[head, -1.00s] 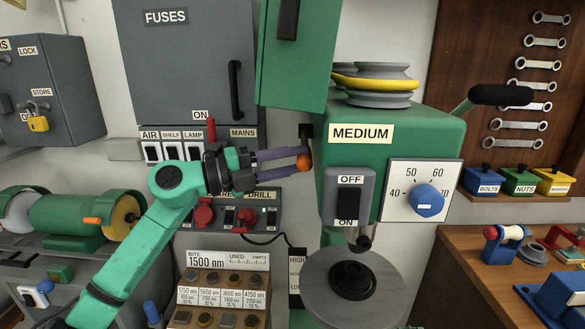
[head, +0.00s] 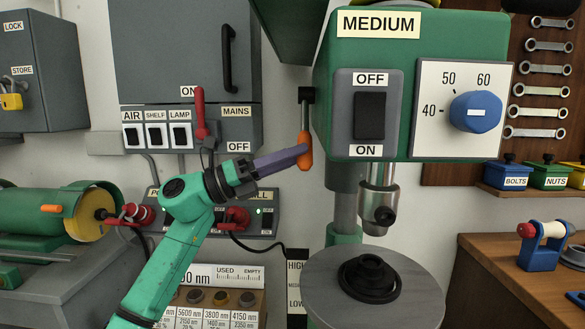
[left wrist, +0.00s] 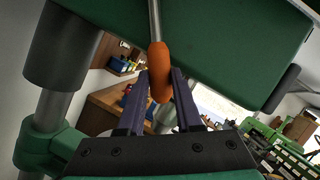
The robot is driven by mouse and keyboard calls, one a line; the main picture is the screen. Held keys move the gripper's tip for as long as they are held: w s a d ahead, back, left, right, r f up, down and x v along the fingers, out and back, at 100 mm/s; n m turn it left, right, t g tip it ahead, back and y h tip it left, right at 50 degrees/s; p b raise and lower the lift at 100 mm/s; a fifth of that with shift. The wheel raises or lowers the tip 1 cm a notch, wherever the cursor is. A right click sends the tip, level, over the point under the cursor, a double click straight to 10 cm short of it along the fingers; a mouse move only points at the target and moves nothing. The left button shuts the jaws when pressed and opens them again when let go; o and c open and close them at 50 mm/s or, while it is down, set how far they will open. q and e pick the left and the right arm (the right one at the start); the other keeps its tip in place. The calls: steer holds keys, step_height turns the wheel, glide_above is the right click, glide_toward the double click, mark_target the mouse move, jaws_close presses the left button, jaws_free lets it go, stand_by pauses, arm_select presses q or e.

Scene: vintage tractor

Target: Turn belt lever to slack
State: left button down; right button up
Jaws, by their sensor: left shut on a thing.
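The belt lever is a thin metal rod with an orange grip (head: 305,152). In the head view it hangs down from a dark block on the left side of the green drill head (head: 328,90). My left gripper (head: 303,153) is shut on the orange grip, its purple fingers reaching it from the left. In the left wrist view the orange grip (left wrist: 160,70) sits between the two fingers, with the rod running up from it. My right gripper is not in view.
The drill head has an OFF/ON switch (head: 370,115), a blue speed dial (head: 475,112) and a MEDIUM label (head: 378,23). A round drill table (head: 372,285) is below. A red mains lever (head: 200,115) and breaker switches are left of my gripper.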

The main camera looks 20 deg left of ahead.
arm_select(q)
steer(key=shift+w+f+m+b, duration=0.4)
steer(key=shift+w+m+b, duration=0.05)
steer(key=shift+m, duration=0.15)
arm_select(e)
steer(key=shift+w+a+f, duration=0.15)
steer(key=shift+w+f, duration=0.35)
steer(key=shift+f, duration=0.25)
arm_select(q)
steer(key=c, duration=0.6)
jaws_free()
steer(key=shift+w+a, duration=0.1)
steer(key=b+v, duration=0.4)
steer(key=v, duration=1)
steer(key=shift+a+f, duration=0.15)
steer(key=shift+a, duration=0.15)
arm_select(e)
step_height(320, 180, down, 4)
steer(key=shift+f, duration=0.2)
